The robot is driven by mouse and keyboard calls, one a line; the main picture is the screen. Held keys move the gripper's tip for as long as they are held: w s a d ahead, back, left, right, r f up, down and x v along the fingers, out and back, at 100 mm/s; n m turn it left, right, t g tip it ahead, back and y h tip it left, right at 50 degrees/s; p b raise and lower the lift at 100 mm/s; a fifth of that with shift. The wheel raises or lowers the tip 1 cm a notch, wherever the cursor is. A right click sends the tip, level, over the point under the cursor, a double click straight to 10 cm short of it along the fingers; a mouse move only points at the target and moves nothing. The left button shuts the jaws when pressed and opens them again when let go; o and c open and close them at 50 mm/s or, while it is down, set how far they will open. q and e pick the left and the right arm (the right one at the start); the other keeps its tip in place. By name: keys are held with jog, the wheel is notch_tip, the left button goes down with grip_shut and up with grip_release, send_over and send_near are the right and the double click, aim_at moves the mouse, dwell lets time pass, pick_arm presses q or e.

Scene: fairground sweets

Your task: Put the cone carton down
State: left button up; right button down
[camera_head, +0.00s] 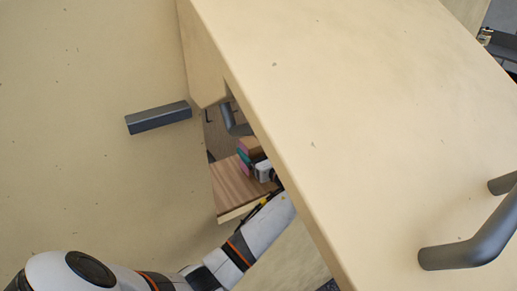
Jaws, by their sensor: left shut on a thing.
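My left arm comes in from the lower left and reaches behind a large pale panel. Its gripper (264,171) is at the panel's edge and partly hidden by it. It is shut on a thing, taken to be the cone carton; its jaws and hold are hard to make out. A small tan, pink and teal block (246,150) shows right beside the gripper, above a wooden surface (230,189). I cannot tell whether this is one carton or several, or whether it touches the wood. My right gripper is not in view.
The large pale panel (370,130) fills the right side, close to my arm, with a dark curved handle (470,245) on it. Another pale surface on the left bears a dark bar (158,117). Only a narrow gap between them shows the wooden surface.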

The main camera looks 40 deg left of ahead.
pick_arm(q)
jog(key=o, duration=1)
jog(key=shift+f, duration=0.1)
jog(key=shift+o, duration=0.2)
pick_arm(e)
jog(key=shift+a, duration=0.25)
jog(key=shift+d, duration=0.1)
pick_arm(q)
jog(key=shift+s+d, duration=0.1)
jog(key=shift+d, duration=0.15)
jog(key=b+v, duration=0.2)
jog(key=v, duration=0.8)
jog(key=shift+s+d+b, duration=0.1)
jog(key=shift+d+b, duration=0.15)
jog(key=shift+b, duration=0.05)
jog(key=shift+s+d, duration=0.2)
jog(key=shift+d, duration=0.2)
pick_arm(e)
jog(key=f, duration=0.2)
jog(key=shift+w+d+f, duration=0.1)
jog(key=shift+d+f, duration=0.1)
jog(key=shift+f, duration=0.15)
jog(key=shift+a, duration=0.1)
